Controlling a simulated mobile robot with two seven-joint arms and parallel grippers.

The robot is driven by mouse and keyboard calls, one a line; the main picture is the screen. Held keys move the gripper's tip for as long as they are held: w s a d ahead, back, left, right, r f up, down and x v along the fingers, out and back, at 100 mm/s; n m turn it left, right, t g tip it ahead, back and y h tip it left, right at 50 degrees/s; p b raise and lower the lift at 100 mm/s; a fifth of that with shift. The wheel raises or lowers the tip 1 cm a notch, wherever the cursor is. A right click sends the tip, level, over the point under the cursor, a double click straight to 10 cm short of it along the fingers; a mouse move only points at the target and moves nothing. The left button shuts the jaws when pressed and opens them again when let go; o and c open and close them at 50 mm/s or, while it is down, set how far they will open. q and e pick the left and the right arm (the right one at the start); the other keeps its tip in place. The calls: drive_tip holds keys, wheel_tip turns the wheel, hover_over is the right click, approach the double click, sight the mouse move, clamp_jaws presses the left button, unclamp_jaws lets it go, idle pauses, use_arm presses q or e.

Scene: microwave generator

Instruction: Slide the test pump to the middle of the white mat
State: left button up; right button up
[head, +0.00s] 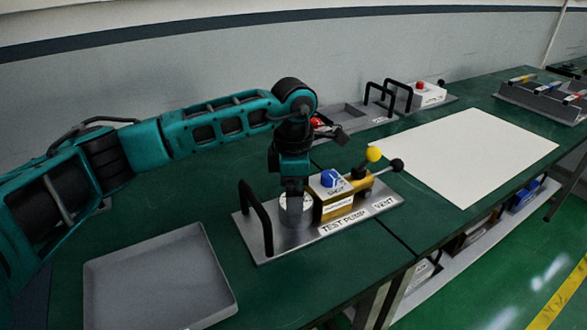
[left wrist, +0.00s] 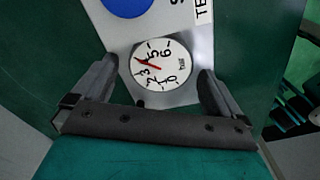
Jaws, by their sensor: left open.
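The test pump (head: 335,205) is a grey metal plate with a brass block, a blue knob, a yellow-tipped lever and a black-tipped vent lever. A black handle (head: 256,217) stands at its left end. It sits on the green bench, left of and apart from the white mat (head: 470,155). My left gripper (head: 294,190) points down over the pump's round gauge (head: 297,202), between handle and brass block. In the left wrist view the gauge (left wrist: 161,66) shows between the two spread fingers. Contact cannot be told. My right gripper is not in view.
A shallow grey tray (head: 160,280) lies at the front left. A unit with black handles and a white box (head: 427,94) stands at the back. A rack (head: 545,98) of coloured items is at the far right. The mat is bare. A bench seam runs right of the pump.

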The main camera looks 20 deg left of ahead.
use_arm(q)
drive_tip(key=shift+f, duration=1.7)
drive_tip(key=shift+c, duration=0.3)
drive_tip(key=c, duration=1.6)
drive_tip(key=shift+o, duration=0.2)
drive_tip(key=shift+w+d+r, duration=0.1)
drive_tip(key=shift+w+d, duration=0.05)
